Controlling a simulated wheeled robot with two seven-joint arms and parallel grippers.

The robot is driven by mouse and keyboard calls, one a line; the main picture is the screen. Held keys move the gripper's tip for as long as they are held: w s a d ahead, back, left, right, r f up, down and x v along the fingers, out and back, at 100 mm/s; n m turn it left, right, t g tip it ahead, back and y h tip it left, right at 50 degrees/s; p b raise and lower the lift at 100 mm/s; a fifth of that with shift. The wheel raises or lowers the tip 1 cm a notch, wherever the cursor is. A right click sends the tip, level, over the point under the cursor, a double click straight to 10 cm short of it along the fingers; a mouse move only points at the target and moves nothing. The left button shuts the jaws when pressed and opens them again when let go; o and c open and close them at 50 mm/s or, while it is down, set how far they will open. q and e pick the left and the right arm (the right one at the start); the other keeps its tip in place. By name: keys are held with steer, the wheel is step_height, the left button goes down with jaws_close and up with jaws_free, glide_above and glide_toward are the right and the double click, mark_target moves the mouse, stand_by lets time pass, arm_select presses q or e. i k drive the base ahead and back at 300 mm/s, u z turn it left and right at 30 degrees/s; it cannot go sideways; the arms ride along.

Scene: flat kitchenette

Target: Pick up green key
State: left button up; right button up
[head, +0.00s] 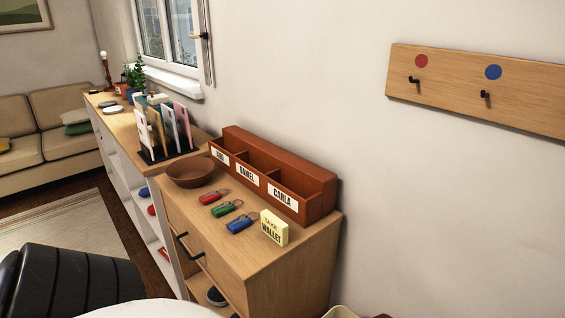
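The green key (224,209) lies flat on the top of a wooden cabinet (259,256), with its metal ring to the upper right. A red key (210,197) lies just behind it and a blue key (240,224) just in front of it. The three keys are apart from each other. Neither of my grippers is in view.
A brown bowl (190,173) and a wooden organizer (277,170) with name labels stand behind the keys. A hook board (480,90) hangs on the wall.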

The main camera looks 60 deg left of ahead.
mark_target(225, 207)
steer(key=k, duration=0.95)
steer(key=z, duration=1)
steer(key=i, duration=0.9)
steer(key=u, duration=3.1)
steer(key=i, duration=0.5)
steer(key=u, duration=1.55)
steer(key=i, duration=2.8)
